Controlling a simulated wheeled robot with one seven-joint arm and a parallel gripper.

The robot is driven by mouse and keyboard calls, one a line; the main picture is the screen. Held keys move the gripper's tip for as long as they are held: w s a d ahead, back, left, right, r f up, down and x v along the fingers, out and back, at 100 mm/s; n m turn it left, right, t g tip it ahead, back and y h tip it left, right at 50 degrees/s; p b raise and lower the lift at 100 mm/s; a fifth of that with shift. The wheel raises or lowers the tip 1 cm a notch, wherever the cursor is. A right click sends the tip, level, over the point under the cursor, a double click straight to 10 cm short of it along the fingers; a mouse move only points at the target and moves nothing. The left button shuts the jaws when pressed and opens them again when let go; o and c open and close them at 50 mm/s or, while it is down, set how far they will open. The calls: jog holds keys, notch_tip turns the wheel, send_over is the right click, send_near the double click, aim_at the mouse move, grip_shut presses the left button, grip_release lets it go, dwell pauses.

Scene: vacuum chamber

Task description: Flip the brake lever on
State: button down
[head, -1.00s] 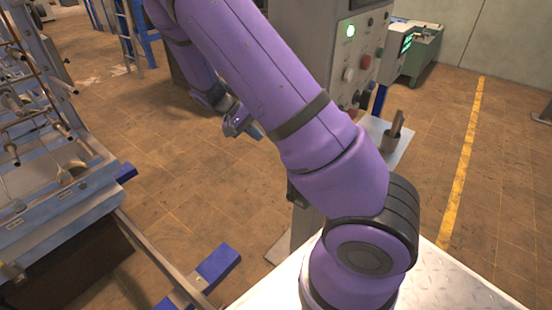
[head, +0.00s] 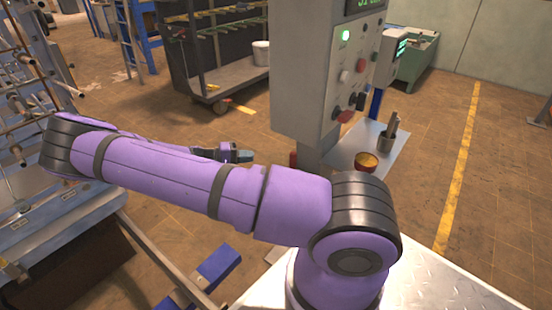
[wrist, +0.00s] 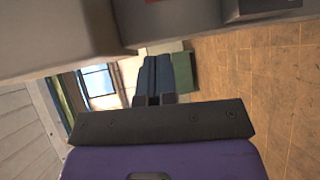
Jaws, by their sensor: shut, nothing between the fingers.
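The grey control cabinet (head: 305,70) stands upright right of centre in the head view. Its panel carries a lit green light, a red button (head: 361,65), a pale knob (head: 344,77), a dark switch (head: 357,101) and a red control (head: 345,117) near the bottom. I cannot tell for sure which of these is the brake lever. My gripper (head: 245,156) is left of the cabinet, low and apart from the panel. In the wrist view its fingers (wrist: 154,78) are shut together and empty. A grey box edge crosses the top of that view.
A small metal shelf (head: 395,153) right of the cabinet holds an orange-yellow cup (head: 367,162) and a dark holder (head: 385,142). A wheeled rack (head: 225,88) stands behind. A blue-grey machine frame (head: 40,215) fills the left. Floor between is open.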

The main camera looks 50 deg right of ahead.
jog(key=shift+w+a+f+t+h, duration=0.3)
jog(key=shift+w+f+h, duration=0.3)
jog(key=shift+h, duration=0.3)
jog(key=s+a+x, duration=0.1)
jog(key=s+x, duration=0.1)
jog(key=x, duration=1.1)
jog(key=shift+s+a, duration=0.25)
jog(key=shift+s, duration=0.1)
